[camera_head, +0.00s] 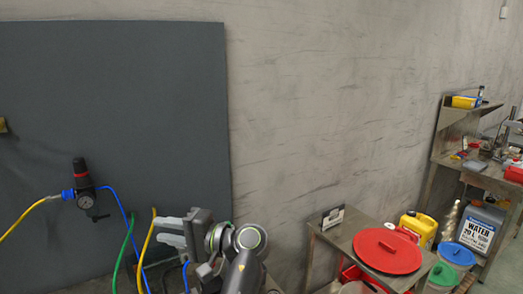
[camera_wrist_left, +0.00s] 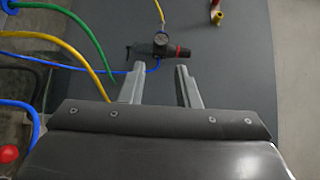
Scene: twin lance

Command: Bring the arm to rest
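My left gripper (camera_head: 158,231) is low in the head view, its pale fingers pointing left. In the left wrist view its two fingers (camera_wrist_left: 159,72) stand apart with nothing between them. A black pressure regulator (camera_head: 85,196) with a red-banded knob and a round gauge is on the dark grey panel, left of the gripper and apart from it. In the left wrist view the regulator (camera_wrist_left: 160,47) shows beyond the fingertips. My right gripper does not show in either view.
Yellow, green and blue hoses (camera_head: 121,250) run close to the left gripper. The dark panel (camera_head: 150,90) stands against the wall. At right are a small metal table (camera_head: 338,235) with a red round lid (camera_head: 387,250), a yellow canister (camera_head: 418,228), buckets and a workbench.

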